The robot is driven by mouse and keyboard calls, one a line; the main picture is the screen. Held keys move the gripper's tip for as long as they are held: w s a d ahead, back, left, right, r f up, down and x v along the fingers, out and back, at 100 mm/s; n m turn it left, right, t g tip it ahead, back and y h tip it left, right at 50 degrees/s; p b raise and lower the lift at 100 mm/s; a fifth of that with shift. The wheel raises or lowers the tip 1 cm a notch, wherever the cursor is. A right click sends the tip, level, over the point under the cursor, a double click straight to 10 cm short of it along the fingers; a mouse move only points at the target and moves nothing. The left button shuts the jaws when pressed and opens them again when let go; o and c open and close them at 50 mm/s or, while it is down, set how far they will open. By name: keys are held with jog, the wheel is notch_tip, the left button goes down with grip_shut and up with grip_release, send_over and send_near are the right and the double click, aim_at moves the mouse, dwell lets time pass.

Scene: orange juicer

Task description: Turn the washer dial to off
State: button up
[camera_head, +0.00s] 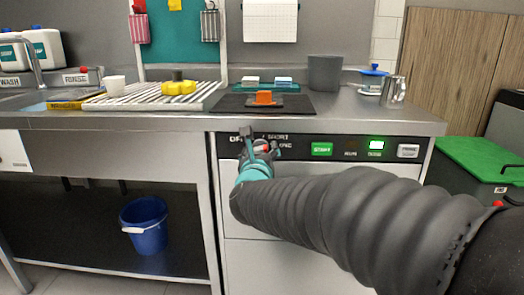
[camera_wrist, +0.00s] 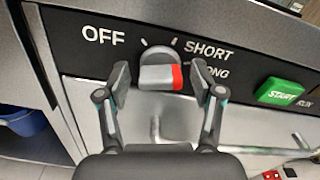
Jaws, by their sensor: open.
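The washer dial (camera_wrist: 158,72) is a grey knob with a bar handle and a red end, set in the black control panel (camera_wrist: 75,60). In the wrist view its red end faces right, towards the LONG label, which is partly covered by a finger. OFF is printed to the dial's upper left and SHORT to its upper right. My gripper (camera_wrist: 160,80) is open, one finger on each side of the dial, with gaps visible to the handle. In the head view my gripper (camera_head: 258,151) is at the panel's left end, partly hiding the dial (camera_head: 264,146).
A green START button (camera_wrist: 281,93) lies right of the dial. The washer (camera_head: 245,262) stands under a steel counter (camera_head: 370,122) holding a black mat (camera_head: 230,103) and an orange block (camera_head: 264,98). A blue bucket (camera_head: 145,222) sits at lower left.

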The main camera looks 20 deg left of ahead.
jog(key=shift+c, duration=0.3)
jog(key=c, duration=1.1)
